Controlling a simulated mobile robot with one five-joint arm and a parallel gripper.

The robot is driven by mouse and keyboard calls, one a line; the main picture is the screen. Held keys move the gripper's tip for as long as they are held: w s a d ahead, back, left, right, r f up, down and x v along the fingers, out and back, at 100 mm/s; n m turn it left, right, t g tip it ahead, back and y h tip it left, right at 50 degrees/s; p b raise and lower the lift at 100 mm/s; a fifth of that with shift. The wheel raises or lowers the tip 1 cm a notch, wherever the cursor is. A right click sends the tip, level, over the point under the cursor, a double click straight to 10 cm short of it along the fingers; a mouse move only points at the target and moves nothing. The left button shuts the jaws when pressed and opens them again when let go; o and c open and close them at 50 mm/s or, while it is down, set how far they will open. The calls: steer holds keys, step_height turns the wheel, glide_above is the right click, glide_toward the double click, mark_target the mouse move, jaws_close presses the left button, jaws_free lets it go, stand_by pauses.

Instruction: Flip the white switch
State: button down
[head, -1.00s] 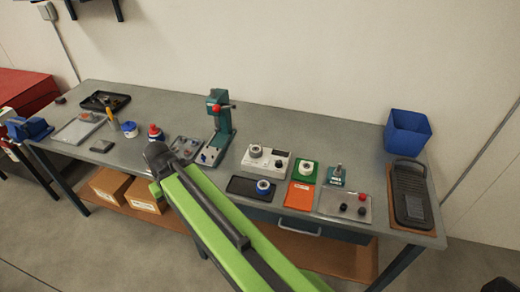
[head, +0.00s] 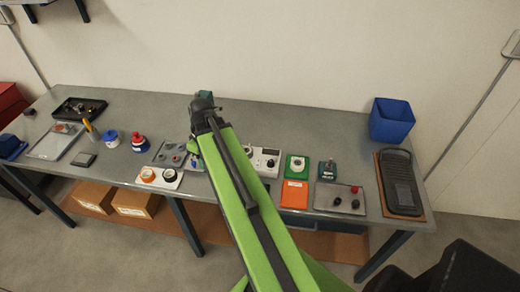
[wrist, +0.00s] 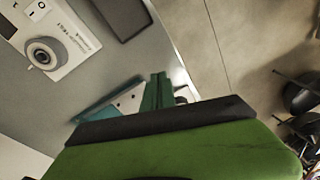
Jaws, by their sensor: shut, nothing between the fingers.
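A white box with a round dial (wrist: 42,52) lies at upper left in the wrist view. A small white switch-like part (wrist: 38,10) shows on it, cut near the frame edge; its position is unclear. The white box (head: 265,160) is partly hidden behind my arm in the head view. A pale wall plate (head: 513,44) is at the upper right edge, too small to tell whether it is a switch.
A teal press base (wrist: 108,102) is beside my fingers. A dark tray (wrist: 122,14) lies beside the white box.

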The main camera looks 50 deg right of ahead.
steer(key=s+d+r+n+p, duration=0.1)
steer(key=s+d+r, duration=0.1)
steer(key=s+d, duration=0.2)
steer(key=s+d+r+n+t+p, duration=0.1)
steer(key=s+d, duration=0.3)
steer(key=d, duration=0.6)
steer(key=s+d+r+n+t+p, duration=0.1)
steer(key=s+d+r, duration=0.3)
steer(key=d, duration=0.4)
steer(key=shift+n+y+p, duration=0.3)
steer(key=shift+p, duration=0.4)
steer(key=shift+s+a+r, duration=0.2)
steer(key=shift+s+a, duration=0.15)
steer(key=shift+a, duration=0.25)
steer(key=a+p+v, duration=0.2)
steer(key=p+v, duration=1.2)
steer(key=shift+s, duration=0.2)
